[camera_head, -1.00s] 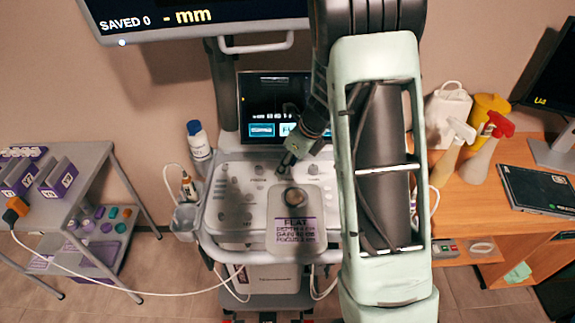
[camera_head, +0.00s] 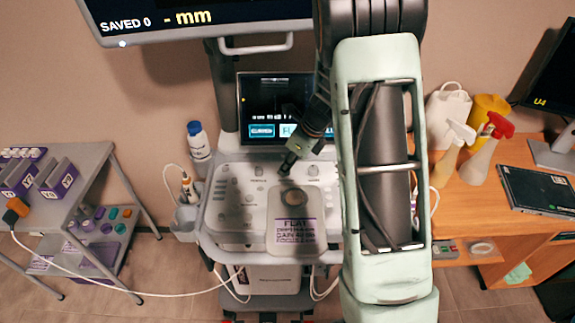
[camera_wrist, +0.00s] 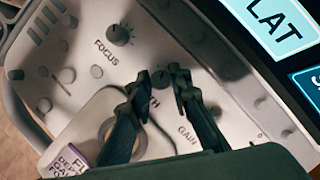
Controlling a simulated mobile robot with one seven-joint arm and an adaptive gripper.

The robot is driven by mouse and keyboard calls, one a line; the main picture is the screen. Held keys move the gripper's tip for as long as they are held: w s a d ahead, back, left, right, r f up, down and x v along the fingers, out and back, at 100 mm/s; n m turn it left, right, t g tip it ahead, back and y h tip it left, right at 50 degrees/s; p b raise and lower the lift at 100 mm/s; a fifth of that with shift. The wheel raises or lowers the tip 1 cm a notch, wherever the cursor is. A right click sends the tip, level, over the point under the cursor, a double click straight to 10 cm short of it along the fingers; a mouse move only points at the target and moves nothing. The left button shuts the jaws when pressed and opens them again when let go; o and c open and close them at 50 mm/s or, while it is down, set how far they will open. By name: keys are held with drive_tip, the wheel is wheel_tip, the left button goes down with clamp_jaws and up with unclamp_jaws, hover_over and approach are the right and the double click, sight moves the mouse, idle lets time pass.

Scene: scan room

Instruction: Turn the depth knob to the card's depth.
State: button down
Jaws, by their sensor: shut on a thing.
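The scanner's control panel (camera_head: 232,195) lies in the middle of the head view. In the wrist view the depth knob (camera_wrist: 161,78), small and dark, sits between my gripper's fingertips (camera_wrist: 160,76), above a label partly covered so that only "TH" shows. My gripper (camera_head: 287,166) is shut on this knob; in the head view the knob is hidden. The card (camera_head: 297,236), a pale plate with a round hole, lies on the panel's front. It reads FLAT, then depth, gain and focus lines; its depth number is too blurred to read. Its corner shows in the wrist view (camera_wrist: 77,158).
The focus knob (camera_wrist: 120,35) and the gain label (camera_wrist: 187,135) are close by my fingers. The scanner screen (camera_head: 272,105) stands behind the panel. A grey cart (camera_head: 50,207) is at left, a wooden desk (camera_head: 483,205) with spray bottles at right.

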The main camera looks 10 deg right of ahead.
drive_tip(key=n+g, duration=0.1)
drive_tip(key=n, duration=0.2)
drive_tip(key=n+g+y+p, duration=0.1)
drive_tip(key=n, duration=0.2)
drive_tip(key=shift+w+d+n, duration=0.1)
drive_tip(key=shift+w+n, duration=0.1)
drive_tip(key=shift+n, duration=0.2)
idle(0.4)
drive_tip(key=c, duration=1.8)
unclamp_jaws()
drive_tip(key=shift+o, duration=0.2)
drive_tip(key=shift+r, duration=0.1)
drive_tip(key=shift+d+r, duration=0.1)
drive_tip(key=shift+r, duration=0.15)
approach(323, 171)
drive_tip(key=x, duration=0.5)
drive_tip(key=shift+w, duration=0.1)
